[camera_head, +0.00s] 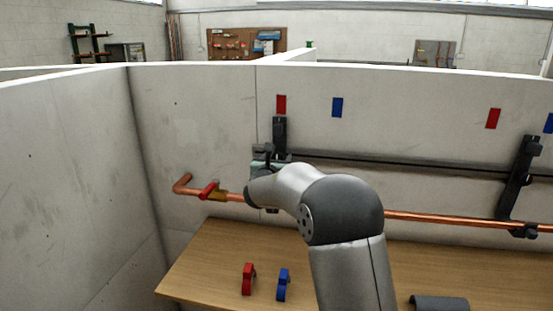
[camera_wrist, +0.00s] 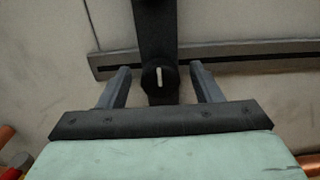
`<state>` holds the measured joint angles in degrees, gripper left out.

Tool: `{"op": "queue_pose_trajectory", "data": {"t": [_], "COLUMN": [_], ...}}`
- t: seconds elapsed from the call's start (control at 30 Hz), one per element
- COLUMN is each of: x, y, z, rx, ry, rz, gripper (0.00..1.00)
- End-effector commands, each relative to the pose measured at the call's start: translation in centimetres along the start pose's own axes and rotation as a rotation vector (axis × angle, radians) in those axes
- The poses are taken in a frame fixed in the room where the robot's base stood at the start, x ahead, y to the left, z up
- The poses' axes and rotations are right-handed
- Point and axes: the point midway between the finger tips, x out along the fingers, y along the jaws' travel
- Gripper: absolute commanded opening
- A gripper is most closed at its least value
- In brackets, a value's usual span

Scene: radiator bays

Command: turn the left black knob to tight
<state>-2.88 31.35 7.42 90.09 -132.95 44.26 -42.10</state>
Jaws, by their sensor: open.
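The left black knob (camera_wrist: 151,84) shows in the wrist view at the lower end of a black upright bracket (camera_wrist: 156,30). A white mark on the knob's face stands nearly vertical in that view. My gripper (camera_wrist: 160,70) is open, with one finger on each side of the knob and a visible gap at both sides. In the head view my gripper (camera_head: 262,163) is at the left bracket (camera_head: 280,132), below a red tag (camera_head: 281,104). The knob is hidden there behind my arm and gripper.
A dark rail (camera_head: 400,165) and a copper pipe (camera_head: 440,218) run along the wall. A red-handled valve (camera_head: 208,190) sits left of my gripper. A second black bracket (camera_head: 518,180) is at right. A red clip (camera_head: 248,278) and blue clip (camera_head: 283,284) stand on the wooden bench (camera_head: 210,265).

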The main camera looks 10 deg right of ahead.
Motion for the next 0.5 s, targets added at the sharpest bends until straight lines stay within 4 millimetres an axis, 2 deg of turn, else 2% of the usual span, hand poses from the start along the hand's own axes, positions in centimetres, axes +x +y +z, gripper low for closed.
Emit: {"op": "queue_pose_trajectory", "data": {"t": [0.2,0.37,0.5], "x": [0.01,0.0,-0.01], "y": [0.01,0.01,0.0], "z": [-0.04,-0.04,-0.07], "rx": [0.0,0.0,0.002], "ry": [0.001,0.001,0.001], "rz": [0.0,0.0,0.0], "gripper": [0.59,0.15,0.15]}}
